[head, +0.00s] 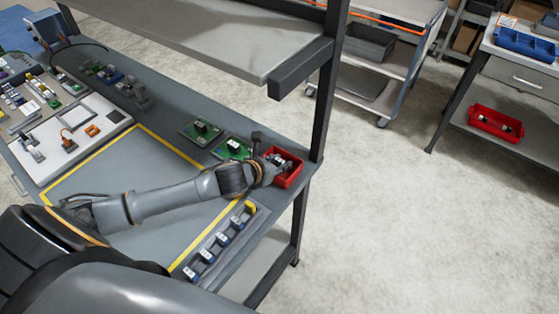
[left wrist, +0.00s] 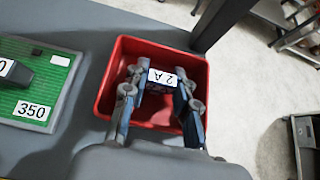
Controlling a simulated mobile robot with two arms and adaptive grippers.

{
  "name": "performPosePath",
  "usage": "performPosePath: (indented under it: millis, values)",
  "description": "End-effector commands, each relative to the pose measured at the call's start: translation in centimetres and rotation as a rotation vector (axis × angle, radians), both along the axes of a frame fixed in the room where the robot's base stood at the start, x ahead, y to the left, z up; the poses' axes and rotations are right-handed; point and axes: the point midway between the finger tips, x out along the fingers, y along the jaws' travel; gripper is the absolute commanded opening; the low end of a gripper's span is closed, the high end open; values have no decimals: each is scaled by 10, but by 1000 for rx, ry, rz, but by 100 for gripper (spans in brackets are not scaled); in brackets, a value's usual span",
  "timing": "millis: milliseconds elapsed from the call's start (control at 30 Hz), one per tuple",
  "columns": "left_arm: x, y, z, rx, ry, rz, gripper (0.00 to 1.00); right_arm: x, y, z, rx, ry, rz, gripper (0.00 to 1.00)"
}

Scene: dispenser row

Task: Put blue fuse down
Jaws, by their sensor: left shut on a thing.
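My left gripper (head: 278,161) is over the red bin (head: 294,178) at the right end of the bench. In the left wrist view its fingers (left wrist: 160,84) reach inside the red bin (left wrist: 113,68) and are shut on the blue fuse (left wrist: 161,77). The fuse's white label reads "2 A"; its body is mostly hidden between the fingers. I cannot tell whether the fuse touches the bin floor. My right gripper is in neither view.
Two green boards (head: 201,131) lie left of the bin; one reads "350" in the left wrist view (left wrist: 32,110). A rack (head: 208,262) with several blue and white fuses lies along the bench's near edge. A shelf post (head: 325,100) rises close behind the bin.

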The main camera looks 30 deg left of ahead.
Motion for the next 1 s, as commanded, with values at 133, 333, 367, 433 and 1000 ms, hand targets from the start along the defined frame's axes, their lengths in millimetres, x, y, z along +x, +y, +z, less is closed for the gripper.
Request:
performPosePath:
  millis: [133, 333, 367, 433, 1000]
  values:
    - [0, 0, 0, 1, -1, -1, 12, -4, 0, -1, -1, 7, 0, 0]
    - [0, 0, -2, 0, -1, 0, 36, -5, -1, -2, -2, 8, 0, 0]
    - [0, 0, -2, 0, -1, 0, 42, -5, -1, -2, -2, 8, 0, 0]
    - [0, 0, -2, 0, -1, 0, 51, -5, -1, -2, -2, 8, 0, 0]
    - [-23, 4, 14, 4, 0, -3, 51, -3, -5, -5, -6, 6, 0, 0]
